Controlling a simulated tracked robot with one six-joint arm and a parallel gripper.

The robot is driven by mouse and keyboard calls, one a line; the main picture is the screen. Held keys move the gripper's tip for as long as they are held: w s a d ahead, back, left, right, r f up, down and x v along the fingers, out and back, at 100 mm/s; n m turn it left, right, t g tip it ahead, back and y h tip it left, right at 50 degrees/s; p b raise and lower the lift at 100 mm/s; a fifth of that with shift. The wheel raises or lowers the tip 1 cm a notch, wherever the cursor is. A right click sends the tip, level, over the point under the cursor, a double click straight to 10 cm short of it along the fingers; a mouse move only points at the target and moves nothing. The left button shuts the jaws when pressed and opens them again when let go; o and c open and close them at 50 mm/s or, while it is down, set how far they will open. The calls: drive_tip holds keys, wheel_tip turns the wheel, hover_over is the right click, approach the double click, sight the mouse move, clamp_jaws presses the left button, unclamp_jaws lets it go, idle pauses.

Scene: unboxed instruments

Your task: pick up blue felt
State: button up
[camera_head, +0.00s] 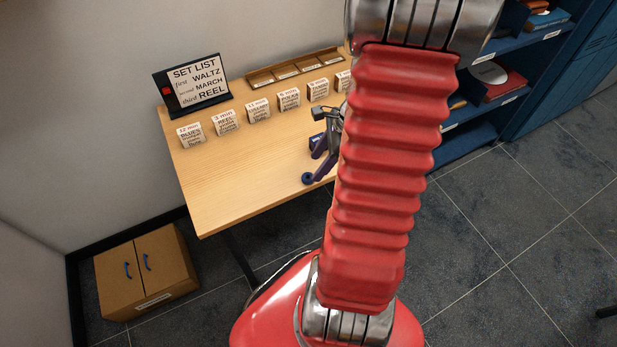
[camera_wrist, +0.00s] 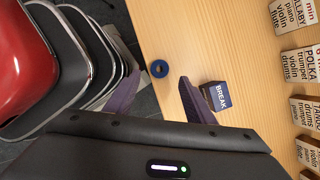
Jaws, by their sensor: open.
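The blue felt appears to be a small dark blue ring with a hole in its middle. In the wrist view the ring (camera_wrist: 158,69) lies flat near the edge of the wooden table, just beyond the gap between my fingers. In the head view the ring (camera_head: 307,179) is by the table's front edge. My gripper (camera_wrist: 148,56) is open with its purple fingers spread and nothing between them. The ring is apart from both fingers. In the head view my arm hides much of the gripper.
A dark blue BREAK block (camera_wrist: 217,95) stands close to my right finger in the wrist view. Several labelled cards (camera_head: 226,122) line the table (camera_head: 224,184), with a set list sign (camera_head: 195,84) behind. Blue shelves (camera_head: 472,131) stand at the right. The table's front left is clear.

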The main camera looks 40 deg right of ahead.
drive_tip(key=shift+x, duration=2.65)
drive_tip(key=shift+s, duration=0.1)
drive_tip(key=shift+c, duration=0.4)
drive_tip(key=c, duration=1)
drive_tip(key=shift+r, duration=0.1)
drive_tip(key=shift+r, duration=4.95)
